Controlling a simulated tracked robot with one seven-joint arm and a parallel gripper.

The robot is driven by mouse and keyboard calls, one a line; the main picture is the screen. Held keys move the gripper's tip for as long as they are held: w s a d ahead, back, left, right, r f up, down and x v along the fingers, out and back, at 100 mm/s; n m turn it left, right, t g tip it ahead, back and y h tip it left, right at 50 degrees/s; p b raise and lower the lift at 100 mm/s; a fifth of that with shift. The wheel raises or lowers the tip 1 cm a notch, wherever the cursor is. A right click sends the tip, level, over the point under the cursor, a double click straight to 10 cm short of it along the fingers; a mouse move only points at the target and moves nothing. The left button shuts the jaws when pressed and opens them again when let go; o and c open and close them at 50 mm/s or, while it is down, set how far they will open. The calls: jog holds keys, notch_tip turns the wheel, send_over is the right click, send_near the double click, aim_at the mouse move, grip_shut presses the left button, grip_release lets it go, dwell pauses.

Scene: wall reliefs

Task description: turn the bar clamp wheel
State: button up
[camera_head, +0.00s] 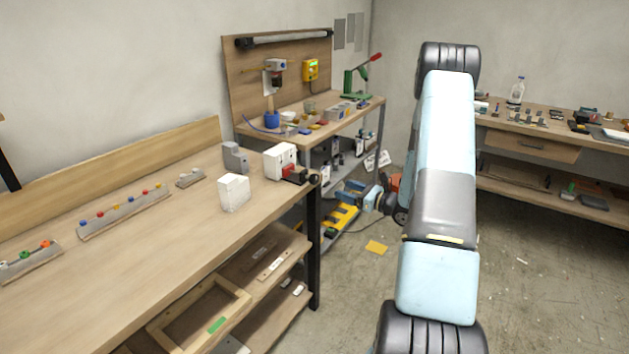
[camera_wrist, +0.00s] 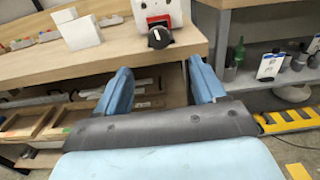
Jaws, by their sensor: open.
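A white block with a red part (camera_head: 289,170) and a dark round knob (camera_head: 313,179) stands at the near right corner of the wooden bench in the head view; the knob looks like the clamp wheel. In the wrist view the black wheel (camera_wrist: 159,38) faces me, with a pale mark on it, in front of the red part (camera_wrist: 157,22) and the white block (camera_wrist: 150,8). My gripper (camera_wrist: 162,80) is open and empty, its blue fingers spread apart. The wheel appears beyond and above the gap between them, apart from both.
A white cube (camera_head: 233,192) and a grey block (camera_head: 235,158) stand on the bench (camera_head: 130,235) near the clamp. Open shelves (camera_head: 268,268) lie below. A second cluttered workbench (camera_head: 340,108) stands behind. The floor at right is mostly clear.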

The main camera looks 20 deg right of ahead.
aim_at(316, 180)
jog(key=x, duration=1.3)
jog(key=shift+w+a, duration=0.25)
jog(key=shift+c, duration=0.2)
jog(key=shift+r, duration=0.1)
jog(key=c, duration=1)
jog(key=shift+n, duration=2.9)
jog(key=o, duration=1)
jog(key=shift+s, duration=0.1)
